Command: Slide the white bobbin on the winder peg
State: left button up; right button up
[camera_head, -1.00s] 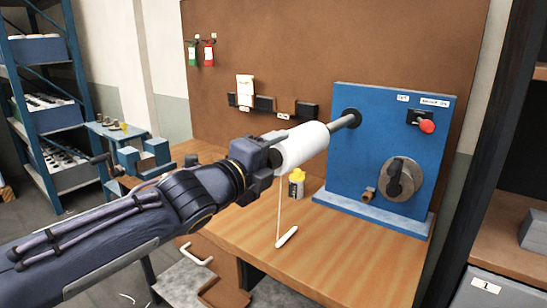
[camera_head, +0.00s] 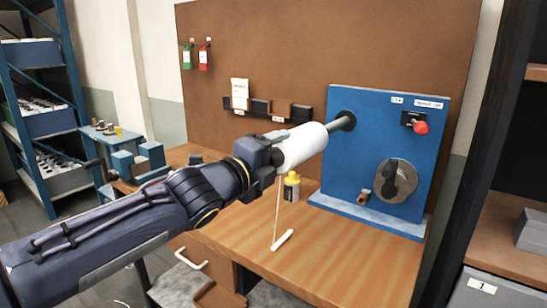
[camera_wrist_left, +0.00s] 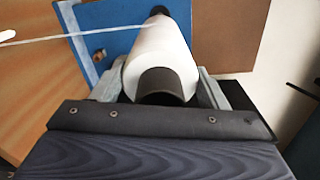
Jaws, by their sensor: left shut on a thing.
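The white bobbin (camera_head: 304,147) is in my left gripper (camera_head: 282,152), which is shut on its near end. It lies level, in line with the winder peg (camera_head: 343,122) on the blue panel (camera_head: 370,160). The bobbin's far end meets or covers part of the peg; only a short grey length shows before the panel. In the left wrist view the bobbin (camera_wrist_left: 163,55) sits between the two fingers, its dark core facing me. A white thread hangs from it to a small white piece (camera_head: 283,240) on the table. My right gripper is not in view.
A yellow-capped bottle (camera_head: 292,187) stands on the wooden table (camera_head: 320,245) below the bobbin. The blue panel carries a red knob (camera_head: 421,127) and a round crank plate (camera_head: 396,181). A blue vise-like fixture (camera_head: 140,160) is at left.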

pick_arm(q)
jog(key=shift+r, duration=0.1)
jog(key=shift+x, duration=2.45)
jog(key=shift+w+d, duration=0.1)
jog(key=shift+x, duration=1.05)
jog(key=shift+p+x, duration=0.45)
jog(key=shift+x, duration=0.85)
jog(key=shift+w, duration=0.1)
